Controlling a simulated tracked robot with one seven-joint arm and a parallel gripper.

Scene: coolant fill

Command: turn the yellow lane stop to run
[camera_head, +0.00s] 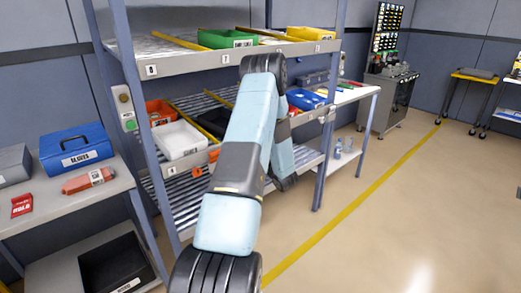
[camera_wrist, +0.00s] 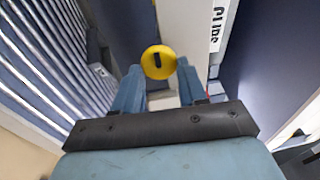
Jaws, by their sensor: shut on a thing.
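The yellow lane stop (camera_wrist: 158,57) is a round yellow knob with a short dark mark on its face, seen in the wrist view. The mark runs nearly up and down in the picture. My gripper (camera_wrist: 158,74) has one blue finger on each side of the knob and is shut on it. The knob's lower sides are partly hidden by the fingertips. In the head view my arm hides both the lane stop and the gripper.
A shelf rack (camera_head: 195,64) with bins stands around my arm. A white labelled panel (camera_wrist: 186,28) is close to the knob.

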